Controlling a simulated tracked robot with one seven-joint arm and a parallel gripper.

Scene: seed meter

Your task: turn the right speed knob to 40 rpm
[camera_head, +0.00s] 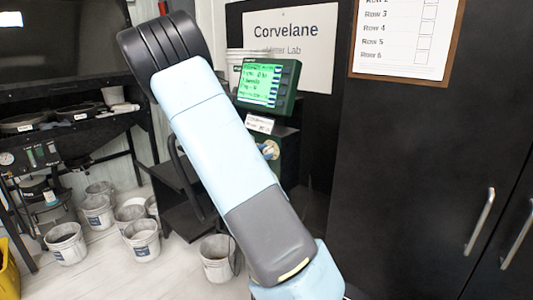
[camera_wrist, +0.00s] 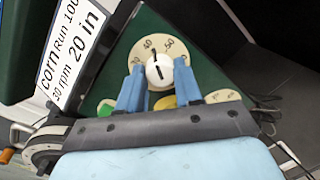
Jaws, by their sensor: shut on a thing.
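The white speed knob (camera_wrist: 160,72) sits on a cream dial (camera_wrist: 171,48) with numbers, on a dark green panel. The figures 40 and 50 show along the dial's upper edge. The knob's dark line points up, slightly left, towards the 40 side; I cannot read the exact setting. My gripper (camera_wrist: 159,64) has its two blue fingers shut on the knob, one on each side. In the head view my arm covers most of the gripper, and a bit of the dial (camera_head: 269,149) shows at the arm's right edge.
A green-cased display (camera_head: 262,84) with a lit screen stands above the panel. A white label reading corn (camera_wrist: 72,40) is left of the dial. A black cabinet (camera_head: 400,170) fills the right side. White buckets (camera_head: 142,240) stand on the floor at left.

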